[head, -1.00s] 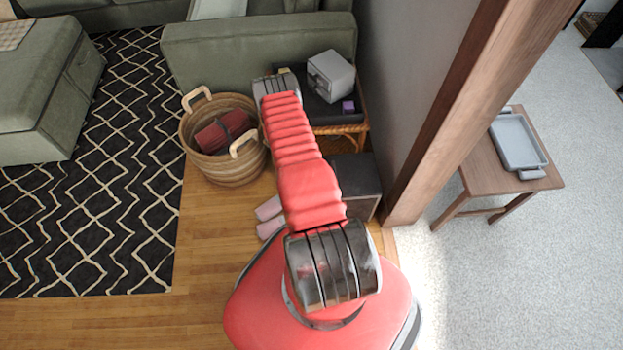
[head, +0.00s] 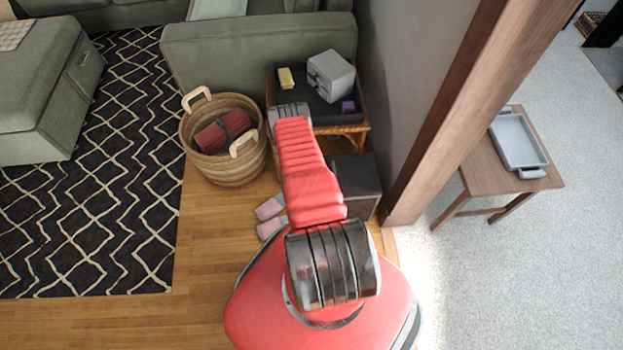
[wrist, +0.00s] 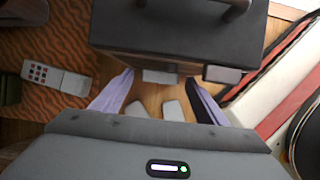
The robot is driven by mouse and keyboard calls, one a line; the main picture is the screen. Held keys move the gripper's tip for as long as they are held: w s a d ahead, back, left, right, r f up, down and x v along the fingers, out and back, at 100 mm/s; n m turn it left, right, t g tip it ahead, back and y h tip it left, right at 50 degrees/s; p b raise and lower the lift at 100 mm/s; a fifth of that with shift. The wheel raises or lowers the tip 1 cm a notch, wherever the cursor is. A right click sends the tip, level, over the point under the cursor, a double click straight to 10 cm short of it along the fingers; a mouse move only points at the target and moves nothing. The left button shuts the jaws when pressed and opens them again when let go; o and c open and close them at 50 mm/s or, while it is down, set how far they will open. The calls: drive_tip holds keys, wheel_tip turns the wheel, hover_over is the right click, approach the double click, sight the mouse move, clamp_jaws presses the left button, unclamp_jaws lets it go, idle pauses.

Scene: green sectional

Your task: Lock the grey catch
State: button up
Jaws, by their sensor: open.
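My gripper (wrist: 158,82) is open in the wrist view, with its two pale lilac fingers apart and nothing held between them. A dark box (wrist: 180,35) with a bar handle lies just beyond the fingertips. Two small grey pieces show at its near edge, one between the fingertips (wrist: 160,76) and one to the right (wrist: 222,75). I cannot tell whether either is the grey catch. In the head view the dark box (head: 357,182) stands on the floor by the wall, right of my arm. My gripper's fingers are hidden there.
A low table (head: 355,128) holds a grey box (head: 332,74), a yellow block (head: 286,78) and a purple block (head: 348,106). A wicker basket (head: 235,172) stands left of my arm. Pink slippers (head: 269,208) lie on the floor. A wooden post (head: 440,130) stands at right.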

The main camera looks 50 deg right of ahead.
drive_tip(key=shift+c, duration=0.2)
drive_tip(key=c, duration=1)
drive_tip(key=shift+s+d+r+h, duration=0.1)
drive_tip(key=shift+s+h, duration=0.1)
drive_tip(key=shift+h, duration=0.3)
drive_tip(key=shift+w+a+t, duration=0.1)
drive_tip(key=shift+a+t, duration=0.15)
drive_tip(key=shift+t, duration=0.25)
drive_tip(key=o, duration=1)
drive_tip(key=shift+o, duration=0.2)
drive_tip(key=v, duration=1.3)
drive_tip(key=shift+a+r, duration=0.25)
drive_tip(key=shift+a, duration=0.05)
